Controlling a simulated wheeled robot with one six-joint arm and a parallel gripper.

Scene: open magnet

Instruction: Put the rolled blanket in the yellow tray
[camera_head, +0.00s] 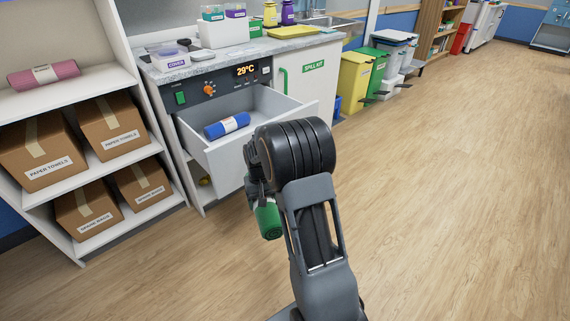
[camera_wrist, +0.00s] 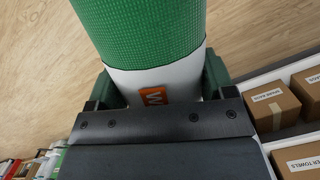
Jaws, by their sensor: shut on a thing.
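A green rolled blanket (camera_head: 268,221) hangs in my gripper (camera_head: 264,188), above the floor in front of the open drawer. In the wrist view the green roll (camera_wrist: 140,30) has a white band with an orange label, and my gripper (camera_wrist: 158,88) is shut around that band. A blue roll (camera_head: 227,125) with a white band lies in the open warming drawer (camera_head: 272,104). A pink roll (camera_head: 43,75) lies on the shelf at the left. The yellow tray (camera_head: 293,32) lies on the counter at the back, by the sink.
The counter (camera_head: 200,66) carries a lidded clear box (camera_head: 171,61) and a white bin (camera_head: 224,33). The drawer sticks out into the room. Shelves with paper towel boxes (camera_head: 38,150) stand left. Yellow (camera_head: 353,82) and green bins stand beyond the counter. The floor (camera_head: 450,180) at right is clear.

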